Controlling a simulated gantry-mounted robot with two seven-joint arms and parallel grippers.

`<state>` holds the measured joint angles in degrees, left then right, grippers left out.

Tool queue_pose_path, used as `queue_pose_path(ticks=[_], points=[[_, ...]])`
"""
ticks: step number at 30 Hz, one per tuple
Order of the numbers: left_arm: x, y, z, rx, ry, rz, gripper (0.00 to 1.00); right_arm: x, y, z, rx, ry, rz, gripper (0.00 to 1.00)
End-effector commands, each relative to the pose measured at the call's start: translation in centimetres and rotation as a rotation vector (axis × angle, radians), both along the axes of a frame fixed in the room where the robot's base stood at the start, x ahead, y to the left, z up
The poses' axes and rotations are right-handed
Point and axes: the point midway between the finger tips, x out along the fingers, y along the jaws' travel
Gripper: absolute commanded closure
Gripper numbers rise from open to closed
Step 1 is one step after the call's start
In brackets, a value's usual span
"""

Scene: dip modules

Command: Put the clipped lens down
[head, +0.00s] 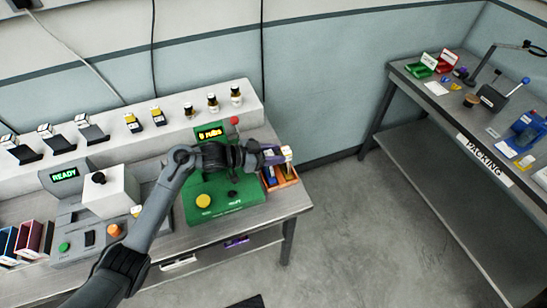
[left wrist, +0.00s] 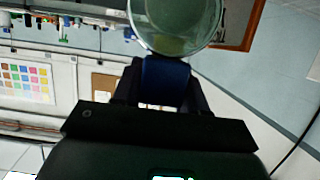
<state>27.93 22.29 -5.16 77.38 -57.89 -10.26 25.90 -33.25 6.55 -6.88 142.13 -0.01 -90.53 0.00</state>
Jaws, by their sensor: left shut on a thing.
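My left gripper (head: 274,156) reaches in over the green machine and is at the orange tray at the table's right end. In the left wrist view my left gripper (left wrist: 160,95) is shut on a dark blue clip (left wrist: 165,70). The clip is at the edge of a round, clear lens (left wrist: 178,22), which is cut off by the top of the picture. In the head view the lens is too small to make out clearly; a small pale piece (head: 287,153) shows at the fingertips. Whether anything held touches the tray is unclear. My right gripper is not in view.
The orange tray (head: 292,181) has compartments with blue and pale items. The green machine (head: 222,205) has a display reading "0 rubs" and a yellow button. A grey shelf (head: 180,108) with small bottles stands behind. A packing table (head: 440,107) stands across open floor.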

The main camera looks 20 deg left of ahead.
Motion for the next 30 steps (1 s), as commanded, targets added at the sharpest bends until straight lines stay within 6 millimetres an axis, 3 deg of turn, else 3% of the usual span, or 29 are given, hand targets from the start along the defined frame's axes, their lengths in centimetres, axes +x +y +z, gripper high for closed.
queue_pose_path(ticks=[4, 17, 18, 22, 30], points=[[0.0, 0.0, -1.7, -0.001, 0.001, 0.0, 1.0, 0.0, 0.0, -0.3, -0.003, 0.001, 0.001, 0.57], [0.0, 0.0, -2.2, 0.001, -0.001, 0.001, 1.0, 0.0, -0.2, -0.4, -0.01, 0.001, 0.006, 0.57], [0.0, 0.0, -2.1, 0.001, -0.001, 0.001, 0.52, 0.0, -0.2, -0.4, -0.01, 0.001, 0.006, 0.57], [0.0, 0.0, -2.1, 0.001, -0.001, 0.001, 0.33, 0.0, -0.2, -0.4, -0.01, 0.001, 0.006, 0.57], [0.0, 0.0, -2.1, 0.001, -0.001, 0.001, 0.33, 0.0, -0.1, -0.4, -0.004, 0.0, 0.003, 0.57]])
